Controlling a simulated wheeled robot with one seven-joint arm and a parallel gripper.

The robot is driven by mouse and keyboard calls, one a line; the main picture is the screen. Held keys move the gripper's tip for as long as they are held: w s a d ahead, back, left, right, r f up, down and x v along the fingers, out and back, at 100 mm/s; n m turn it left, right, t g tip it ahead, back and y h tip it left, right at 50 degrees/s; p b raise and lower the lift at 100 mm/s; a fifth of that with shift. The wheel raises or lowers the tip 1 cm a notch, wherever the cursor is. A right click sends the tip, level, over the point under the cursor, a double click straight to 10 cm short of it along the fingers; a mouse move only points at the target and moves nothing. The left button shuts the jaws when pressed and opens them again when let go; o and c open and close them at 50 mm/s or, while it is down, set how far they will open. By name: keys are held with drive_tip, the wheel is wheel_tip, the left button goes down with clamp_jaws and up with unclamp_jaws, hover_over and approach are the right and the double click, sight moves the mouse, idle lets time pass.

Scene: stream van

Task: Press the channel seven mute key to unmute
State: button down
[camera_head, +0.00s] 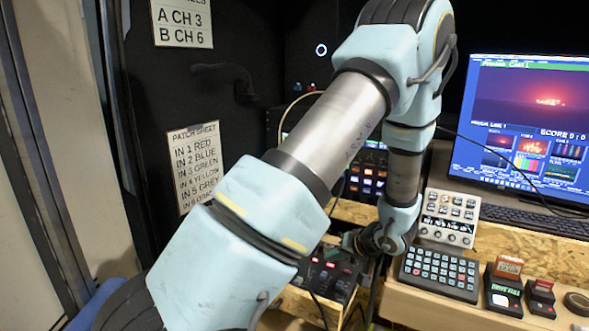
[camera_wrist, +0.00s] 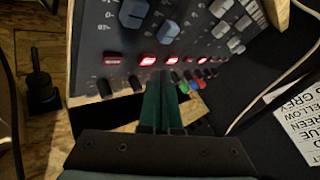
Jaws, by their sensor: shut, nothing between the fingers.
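The mixer with the mute keys (camera_wrist: 95,70) fills the upper part of the wrist view. It has a row of red keys, several lit bright (camera_wrist: 148,61) and one dimmer key (camera_wrist: 113,60) at the left. Their labels are too small to read, so I cannot tell which is channel seven. My gripper (camera_wrist: 160,80) is shut and empty, its green fingers just below the lit keys; I cannot tell whether the tips touch the panel. In the head view a dark panel with small red lights (camera_head: 328,266) sits beside my wrist, and my arm partly hides it.
Larger knobs (camera_wrist: 135,14) stand above the keys. A black stick-like object (camera_wrist: 40,85) is at the left on wood. The head view shows a button keypad (camera_head: 440,273), a grey control box (camera_head: 447,218), a monitor (camera_head: 525,120) and a patch sheet (camera_head: 195,165). Cables hang near the panel.

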drive_tip(key=shift+f+b, duration=0.7)
drive_tip(key=shift+b, duration=0.95)
idle(0.8)
drive_tip(key=shift+r, duration=0.75)
wheel_tip(320, 180, up, 6)
drive_tip(key=shift+p, duration=0.5)
drive_tip(key=shift+a, duration=0.1)
